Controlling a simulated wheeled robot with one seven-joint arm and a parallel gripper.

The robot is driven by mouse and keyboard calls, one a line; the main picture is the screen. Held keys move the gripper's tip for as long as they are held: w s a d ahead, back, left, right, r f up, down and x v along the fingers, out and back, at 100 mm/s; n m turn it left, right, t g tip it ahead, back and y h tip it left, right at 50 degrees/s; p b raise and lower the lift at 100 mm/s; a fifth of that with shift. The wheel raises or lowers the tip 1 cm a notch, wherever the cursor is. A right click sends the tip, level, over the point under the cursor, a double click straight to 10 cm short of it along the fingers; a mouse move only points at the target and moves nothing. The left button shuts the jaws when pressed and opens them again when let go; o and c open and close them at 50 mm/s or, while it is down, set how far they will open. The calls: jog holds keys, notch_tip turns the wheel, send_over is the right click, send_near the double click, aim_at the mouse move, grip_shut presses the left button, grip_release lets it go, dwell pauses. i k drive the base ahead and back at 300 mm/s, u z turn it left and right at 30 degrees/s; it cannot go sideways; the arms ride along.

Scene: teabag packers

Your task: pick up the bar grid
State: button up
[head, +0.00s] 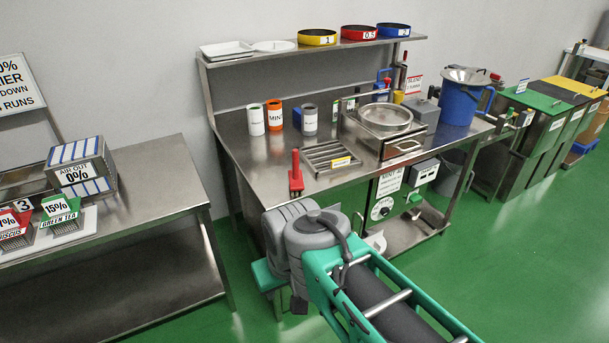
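The bar grid (315,153) is a flat metal frame with parallel bars and a small yellow-and-white label on its near right side. It lies on the steel workbench (245,155), left of the round sieve (385,118) and its metal housing. Nothing covers it in the head view. My grey and teal arm rises from the bottom right, with its joints in front of the bench's near edge. My gripper's fingers cannot be made out, and no contact with the grid shows.
A blue bucket (458,101) is at the bench's right end. A shelf (350,45) with coloured rings runs above. The bench's front left is bare.

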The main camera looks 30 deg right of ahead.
aim_at(341, 164)
jog(key=u, duration=0.65)
jog(key=i, duration=2)
jog(key=z, duration=0.4)
